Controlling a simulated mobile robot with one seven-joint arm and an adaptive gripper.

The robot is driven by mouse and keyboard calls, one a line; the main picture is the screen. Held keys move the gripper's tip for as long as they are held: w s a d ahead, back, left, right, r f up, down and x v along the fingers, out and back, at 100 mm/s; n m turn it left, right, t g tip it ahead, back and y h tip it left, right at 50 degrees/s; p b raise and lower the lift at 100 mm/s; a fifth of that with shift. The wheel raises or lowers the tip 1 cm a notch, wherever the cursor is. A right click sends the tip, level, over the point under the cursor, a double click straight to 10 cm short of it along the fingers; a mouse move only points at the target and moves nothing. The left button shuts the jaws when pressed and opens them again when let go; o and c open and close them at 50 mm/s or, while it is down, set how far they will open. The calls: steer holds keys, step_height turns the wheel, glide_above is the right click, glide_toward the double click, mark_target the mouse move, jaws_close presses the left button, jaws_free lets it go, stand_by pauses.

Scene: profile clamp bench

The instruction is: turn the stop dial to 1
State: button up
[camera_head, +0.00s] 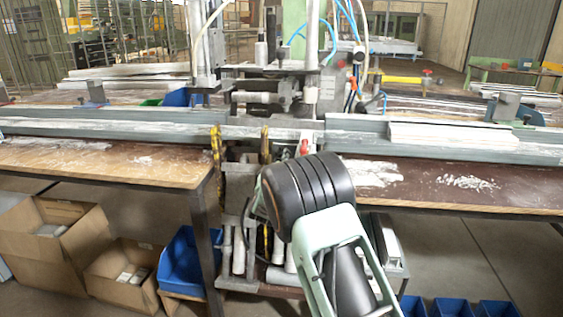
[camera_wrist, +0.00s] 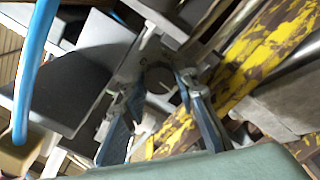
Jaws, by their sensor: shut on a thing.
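In the wrist view, the two blue-grey fingers of my gripper (camera_wrist: 159,86) reach up toward a dark round knob (camera_wrist: 158,74), which looks like the stop dial. The fingertips are at its left and right sides, and my gripper is shut on it. The dial's markings and its setting cannot be read. In the head view, my dark wrist hides the gripper and the dial on the front of the clamp machine (camera_head: 270,100).
A blue hose (camera_wrist: 37,70) crosses the left of the wrist view. A small red part (camera_head: 304,147) shows just above my wrist. A long metal rail (camera_head: 110,128) spans the bench.

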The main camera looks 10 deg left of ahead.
steer(key=m+b, duration=0.5)
steer(key=m, duration=0.5)
steer(key=shift+b, duration=0.3)
steer(key=shift+m, duration=0.4)
steer(key=o, duration=1.2)
steer(key=shift+c, duration=0.2)
steer(key=shift+r, duration=0.1)
